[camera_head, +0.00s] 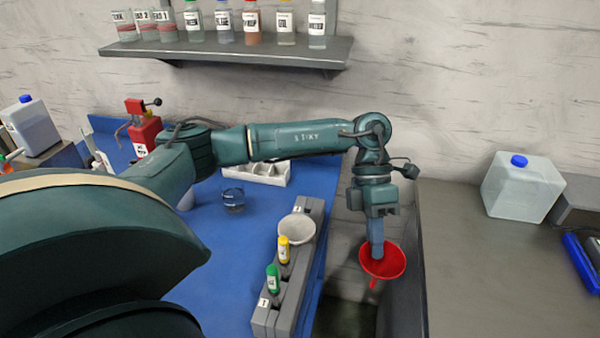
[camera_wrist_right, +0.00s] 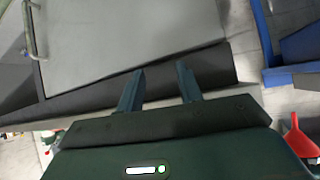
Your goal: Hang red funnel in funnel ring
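The red funnel (camera_head: 394,266) is at my left gripper (camera_head: 377,252), over the gap between the blue table and the grey counter. The left fingers reach down into the funnel's mouth and look shut on its wall. The funnel's wide mouth faces up, and its spout points down and slightly left. A red funnel shape also shows at the right edge of the right wrist view (camera_wrist_right: 298,142). My right gripper (camera_wrist_right: 158,82) is open and empty, with its fingers apart. I cannot make out a funnel ring for certain.
A grey rack (camera_head: 262,318) on the blue table (camera_head: 212,274) holds a green-capped vial (camera_head: 272,278), a yellow-capped vial (camera_head: 284,248) and a white bowl-like piece (camera_head: 297,229). A glass beaker (camera_head: 232,200) and white tray (camera_head: 270,174) stand behind. A jug (camera_head: 522,188) is on the right counter (camera_head: 480,270).

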